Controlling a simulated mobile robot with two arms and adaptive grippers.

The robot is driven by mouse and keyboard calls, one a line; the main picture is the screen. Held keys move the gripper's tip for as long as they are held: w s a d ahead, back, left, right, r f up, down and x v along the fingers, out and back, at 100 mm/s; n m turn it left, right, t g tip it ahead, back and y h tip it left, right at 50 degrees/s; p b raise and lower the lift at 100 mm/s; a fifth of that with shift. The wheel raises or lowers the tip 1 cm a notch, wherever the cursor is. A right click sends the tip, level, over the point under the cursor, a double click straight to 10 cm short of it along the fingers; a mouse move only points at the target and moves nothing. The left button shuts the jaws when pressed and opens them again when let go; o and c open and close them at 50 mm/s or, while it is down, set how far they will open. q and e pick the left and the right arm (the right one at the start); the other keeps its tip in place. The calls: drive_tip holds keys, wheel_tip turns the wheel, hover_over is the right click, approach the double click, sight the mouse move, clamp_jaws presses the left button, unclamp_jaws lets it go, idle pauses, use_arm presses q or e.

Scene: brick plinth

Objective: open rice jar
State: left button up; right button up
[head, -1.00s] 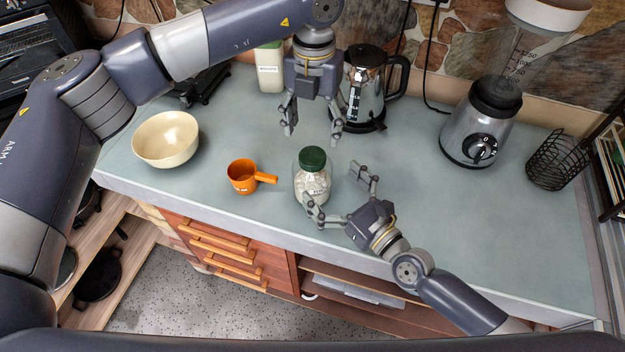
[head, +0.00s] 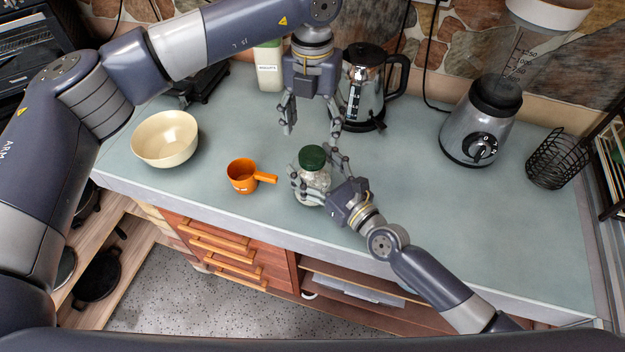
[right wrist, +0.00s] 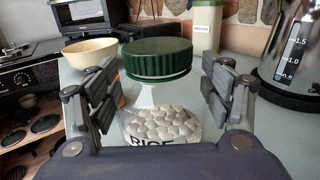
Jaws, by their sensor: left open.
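The rice jar (head: 314,177) stands upright near the counter's front edge, its green lid (head: 312,157) on. In the right wrist view its lid (right wrist: 157,60) is at the centre, with pale contents and the word RICE below. My right gripper (head: 316,178) has its fingers on either side of the jar body, below the lid; in the right wrist view the fingers are spread and I see no clear contact. My left gripper (head: 310,132) is open and empty, pointing down behind and above the lid.
An orange measuring cup (head: 243,177) sits left of the jar, and a cream bowl (head: 166,139) farther left. A kettle (head: 368,90) and a labelled container (head: 268,68) stand behind. A blender (head: 480,125) and a wire basket (head: 558,160) are at right. Counter right of the jar is clear.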

sight(312, 154)
drive_tip(key=c, duration=0.8)
use_arm(q)
drive_tip(key=m, duration=0.3)
drive_tip(key=shift+m, duration=0.4)
use_arm(e)
drive_tip(key=shift+c, duration=0.2)
use_arm(q)
drive_tip(key=m, duration=1.1)
drive_tip(key=shift+m, duration=0.3)
drive_tip(key=m, duration=2.4)
drive_tip(key=shift+f+m, duration=0.2)
drive_tip(key=shift+m, duration=0.3)
wheel_tip(312, 154, down, 8)
drive_tip(key=shift+r, duration=0.2)
